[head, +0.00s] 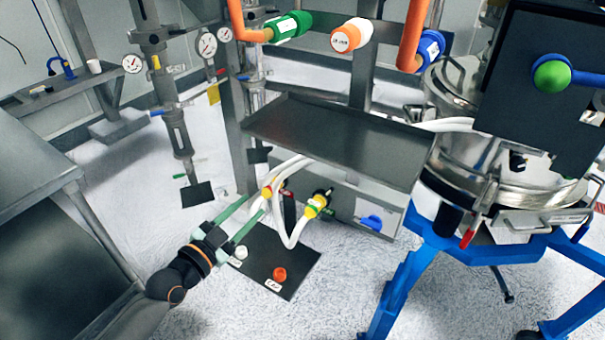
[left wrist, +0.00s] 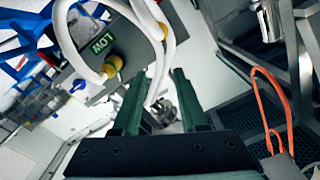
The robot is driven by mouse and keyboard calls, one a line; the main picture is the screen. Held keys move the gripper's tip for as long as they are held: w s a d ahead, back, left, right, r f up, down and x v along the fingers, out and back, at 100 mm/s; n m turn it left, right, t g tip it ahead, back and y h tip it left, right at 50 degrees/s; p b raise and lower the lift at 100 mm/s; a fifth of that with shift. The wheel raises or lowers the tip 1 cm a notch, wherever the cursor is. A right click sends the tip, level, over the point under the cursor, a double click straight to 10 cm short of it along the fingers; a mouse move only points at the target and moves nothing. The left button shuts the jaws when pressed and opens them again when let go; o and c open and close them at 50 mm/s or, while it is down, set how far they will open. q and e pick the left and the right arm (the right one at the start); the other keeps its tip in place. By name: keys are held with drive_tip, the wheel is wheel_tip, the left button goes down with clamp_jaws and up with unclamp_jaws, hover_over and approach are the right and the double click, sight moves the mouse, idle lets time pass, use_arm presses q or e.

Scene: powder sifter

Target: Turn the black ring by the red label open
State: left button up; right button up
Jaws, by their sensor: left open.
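I cannot clearly make out the black ring. In the head view a yellow fitting (head: 267,191) with a small red patch sits on the white hoses, just beyond my left gripper (head: 254,207). A second yellow fitting (head: 314,206) with a green label and a dark end is to its right. In the left wrist view the open fingers (left wrist: 158,90) point towards white hoses. The yellow fitting by a green "LOW" label (left wrist: 103,43) is at upper left. My right gripper is not in view.
A dark panel (head: 258,262) with a red knob (head: 280,274) and a white knob lies below the hoses. A metal shelf (head: 335,138) hangs above. A blue-legged stand (head: 400,285) with a steel vessel is at right. A grey bench (head: 28,160) is at left.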

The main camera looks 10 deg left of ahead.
sight(286, 173)
use_arm(q)
drive_tip(key=x, duration=1.2)
drive_tip(key=shift+w+d+r, duration=0.1)
drive_tip(key=shift+w, duration=0.2)
clamp_jaws()
